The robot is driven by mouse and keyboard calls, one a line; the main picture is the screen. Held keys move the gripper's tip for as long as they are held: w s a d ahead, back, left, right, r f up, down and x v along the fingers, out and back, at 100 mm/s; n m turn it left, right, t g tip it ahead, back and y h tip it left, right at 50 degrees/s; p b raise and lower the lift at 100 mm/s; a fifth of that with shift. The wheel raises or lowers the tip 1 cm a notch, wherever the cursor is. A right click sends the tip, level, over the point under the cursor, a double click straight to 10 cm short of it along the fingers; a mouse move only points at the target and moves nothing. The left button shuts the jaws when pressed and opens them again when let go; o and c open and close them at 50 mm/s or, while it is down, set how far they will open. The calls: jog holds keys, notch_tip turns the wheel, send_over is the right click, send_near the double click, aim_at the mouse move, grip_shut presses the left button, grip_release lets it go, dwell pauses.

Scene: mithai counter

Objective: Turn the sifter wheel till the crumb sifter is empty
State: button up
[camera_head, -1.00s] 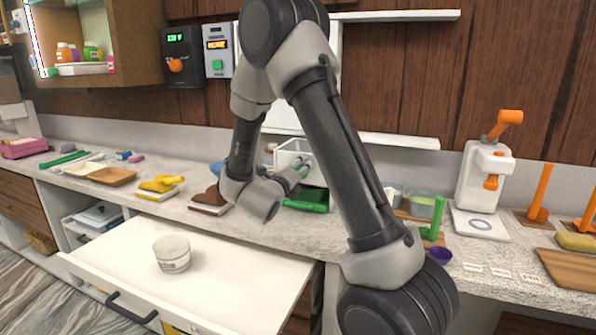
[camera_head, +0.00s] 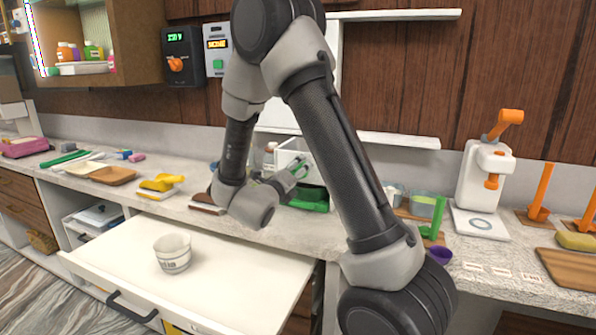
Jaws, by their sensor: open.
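My gripper (camera_head: 299,168) is beyond my wrist at the counter's middle, small and partly hidden by my own arm. It is open and points up and right at a white box-shaped container (camera_head: 289,151). I cannot tell whether it touches the container. I cannot make out for certain which thing is the crumb sifter or its wheel; the container's front is partly covered by my gripper and arm. No crumbs can be made out.
A white tub (camera_head: 173,254) stands on the pulled-out white drawer (camera_head: 125,245) below. A brown piece (camera_head: 206,207) is partly behind my wrist. A white machine with orange handles (camera_head: 484,178) stands at right.

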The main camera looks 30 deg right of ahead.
jog(key=v, duration=0.8)
jog(key=shift+s+a, duration=0.3)
jog(key=w+a+r+n+t+y, duration=0.25)
jog(key=w+n+y, duration=0.35)
jog(key=n+y, duration=0.45)
jog(key=s+a+r+n+g+y, duration=0.1)
jog(key=s+a+r+n+y, duration=0.3)
jog(key=n, duration=0.5)
jog(key=s+d+n+g, duration=0.4)
jog(key=s+n, duration=0.4)
jog(key=s, duration=0.5)
jog(key=s+d+n+g, duration=0.4)
jog(key=s+n, duration=0.5)
jog(key=s, duration=0.4)
jog(key=shift+d+r, duration=0.15)
jog(key=shift+r, duration=0.1)
